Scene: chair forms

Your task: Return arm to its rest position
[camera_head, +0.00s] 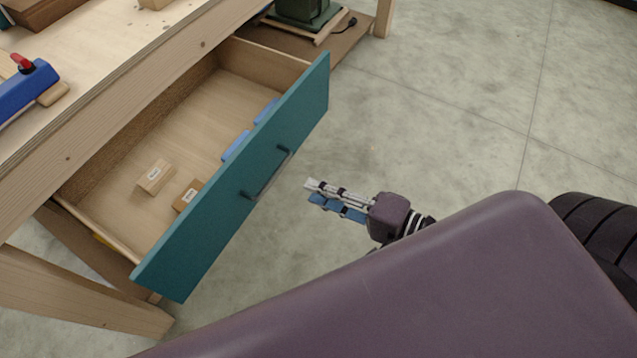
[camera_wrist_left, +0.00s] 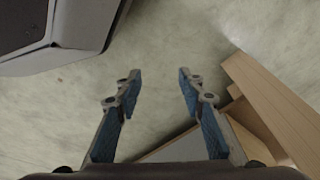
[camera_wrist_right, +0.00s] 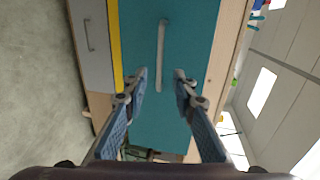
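My right gripper (camera_head: 312,191) is in front of the pulled-out drawer (camera_head: 225,180), a little apart from its dark handle (camera_head: 268,174). In the right wrist view its two fingers (camera_wrist_right: 160,78) are spread with nothing between them, and the teal drawer front (camera_wrist_right: 190,30) and its bar handle (camera_wrist_right: 162,55) lie beyond. My left gripper (camera_wrist_left: 155,75) shows only in its own wrist view. Its fingers are spread and empty above the bare floor. The left arm does not show in the head view.
The drawer holds two small wooden blocks (camera_head: 155,177) and blue items (camera_head: 236,145). The wooden workbench (camera_head: 110,60) bears a blue tool (camera_head: 28,88). A dark green object (camera_head: 305,12) stands behind the drawer. The concrete floor (camera_head: 450,90) on the right is clear. Wooden boards (camera_wrist_left: 265,95) lie close to my left gripper.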

